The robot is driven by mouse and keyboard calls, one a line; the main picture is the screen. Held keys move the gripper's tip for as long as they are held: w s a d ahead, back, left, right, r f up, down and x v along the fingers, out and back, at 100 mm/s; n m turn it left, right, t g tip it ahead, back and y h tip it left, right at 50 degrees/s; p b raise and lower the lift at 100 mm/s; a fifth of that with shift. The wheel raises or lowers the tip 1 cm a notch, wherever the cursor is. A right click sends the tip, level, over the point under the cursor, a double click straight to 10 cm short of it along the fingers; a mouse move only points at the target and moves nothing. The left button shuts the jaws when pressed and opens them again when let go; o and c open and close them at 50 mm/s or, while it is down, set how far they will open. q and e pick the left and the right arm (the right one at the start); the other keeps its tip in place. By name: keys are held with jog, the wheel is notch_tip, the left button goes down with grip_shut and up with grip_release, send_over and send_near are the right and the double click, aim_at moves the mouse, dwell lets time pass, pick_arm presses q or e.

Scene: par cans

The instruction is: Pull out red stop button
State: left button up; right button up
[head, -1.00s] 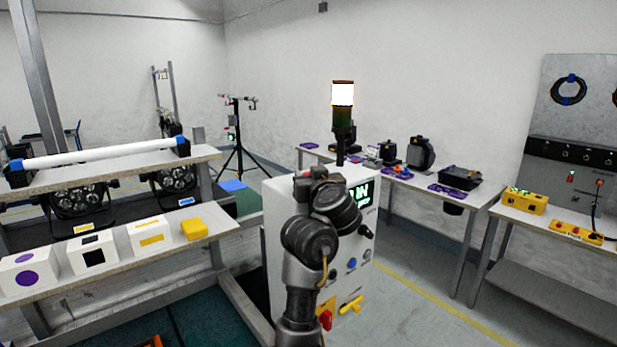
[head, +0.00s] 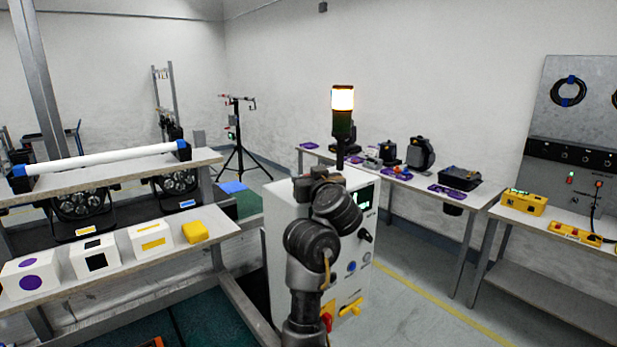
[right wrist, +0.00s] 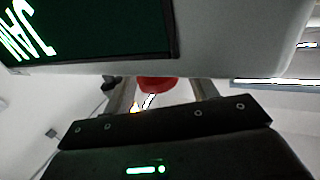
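A red button (right wrist: 157,84) shows in the right wrist view, just past and between the two fingers of my right gripper (right wrist: 162,92). The fingers stand apart, with a gap on each side of the red, so the gripper looks open. The button is partly cut off by the panel edge above it. In the head view my right arm stands in front of the white cabinet (head: 276,235) and hides part of its front; I cannot make out the fingertips there. My left gripper is not in view.
The cabinet front also has a black knob (head: 366,236), a blue button (head: 351,266) and a yellow handle (head: 350,307). A lit signal lamp (head: 343,98) stands on top. A shelf with boxes (head: 95,257) is left, and a long table (head: 405,178) stands behind.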

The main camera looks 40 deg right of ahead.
jog(key=shift+s+p, duration=0.2)
jog(key=shift+p, duration=0.15)
jog(key=p+v, duration=0.8)
jog(key=v, duration=0.2)
jog(key=shift+s, duration=0.25)
jog(key=shift+a, duration=0.15)
jog(key=shift+f, duration=0.1)
